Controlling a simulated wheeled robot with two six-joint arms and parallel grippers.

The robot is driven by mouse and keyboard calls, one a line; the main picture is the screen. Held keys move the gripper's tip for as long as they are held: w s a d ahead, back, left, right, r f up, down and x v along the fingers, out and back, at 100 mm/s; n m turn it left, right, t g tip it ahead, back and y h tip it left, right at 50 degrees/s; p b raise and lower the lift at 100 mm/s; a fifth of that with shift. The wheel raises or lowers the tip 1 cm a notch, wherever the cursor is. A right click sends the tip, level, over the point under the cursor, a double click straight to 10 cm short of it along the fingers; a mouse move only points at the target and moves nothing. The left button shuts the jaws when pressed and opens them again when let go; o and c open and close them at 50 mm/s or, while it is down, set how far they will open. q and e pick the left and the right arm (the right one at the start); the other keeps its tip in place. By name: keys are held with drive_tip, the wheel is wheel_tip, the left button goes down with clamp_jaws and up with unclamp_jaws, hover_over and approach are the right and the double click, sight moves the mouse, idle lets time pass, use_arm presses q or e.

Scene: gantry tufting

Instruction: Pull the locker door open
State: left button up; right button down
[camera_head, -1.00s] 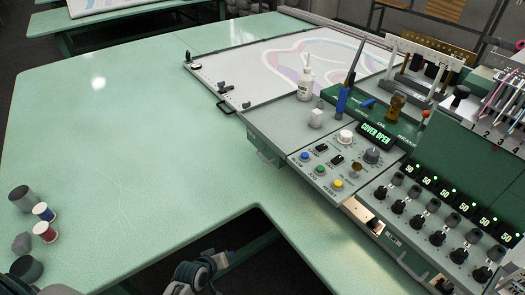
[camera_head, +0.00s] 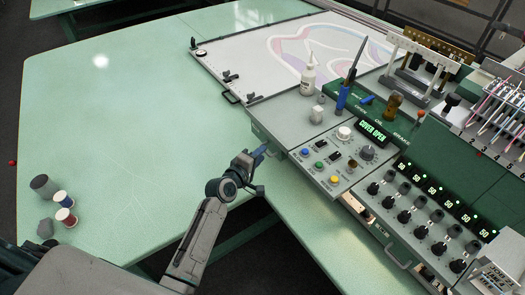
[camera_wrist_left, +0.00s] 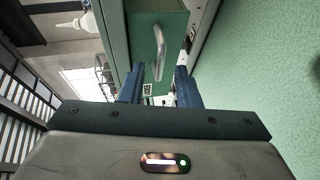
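The locker door shows in the left wrist view as a small green front (camera_wrist_left: 143,32) with a silver bar handle (camera_wrist_left: 158,50). In the head view, it is on the console's near left side, and my left gripper partly hides that area. My left gripper (camera_head: 264,154) is beside the console's lower left edge. In the left wrist view, its two blue fingers (camera_wrist_left: 159,88) are apart, with the handle's lower end showing between their tips. I cannot tell whether they touch it. The door looks shut. My right gripper is not in view.
The console's button panel (camera_head: 330,160) is just right of my left gripper. A white glue bottle (camera_head: 308,78) and a screwdriver (camera_head: 345,90) stand above it. Spools (camera_head: 65,200) stand at the green table's left. The table's middle (camera_head: 130,120) is clear.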

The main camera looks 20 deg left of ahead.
use_arm(q)
drive_tip(key=shift+x, duration=1)
clamp_jaws()
